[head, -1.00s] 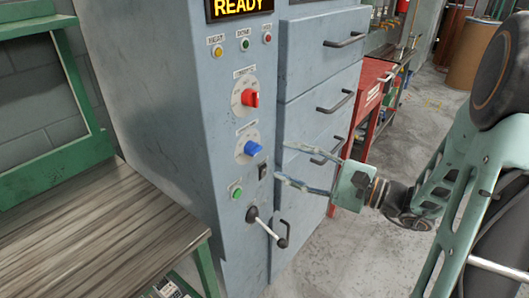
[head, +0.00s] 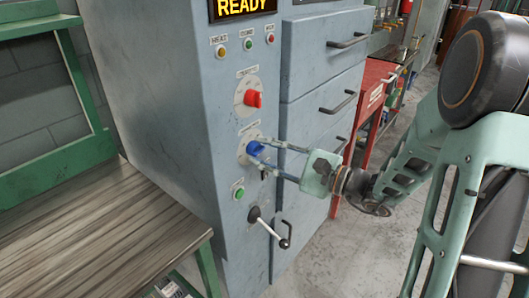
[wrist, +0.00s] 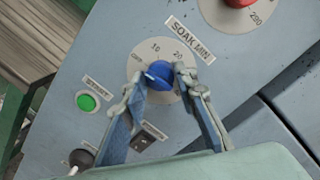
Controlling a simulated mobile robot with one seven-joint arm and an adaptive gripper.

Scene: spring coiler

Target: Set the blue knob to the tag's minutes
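The blue knob (head: 255,149) sits on a round white dial on the grey-blue machine front, below the red knob. In the wrist view, the blue knob (wrist: 158,75) is under a "SOAK MIN" label, and the dial (wrist: 140,50) shows OFF, 10 and 20; other marks are covered. My gripper (head: 257,150) reaches in from the right, its fingertips on either side of the knob. In the wrist view, both fingertips of my gripper (wrist: 160,80) appear to touch the knob's sides. The knob's exact pointing is hard to read. I cannot make out a tag giving minutes.
The red knob (head: 254,99) is above, with small indicator buttons and a READY display (head: 243,7) higher up. A green button (head: 238,192) and a black-knobbed lever (head: 268,227) are below. Drawer handles (head: 338,104) stick out at right. A wooden bench (head: 90,230) is at left.

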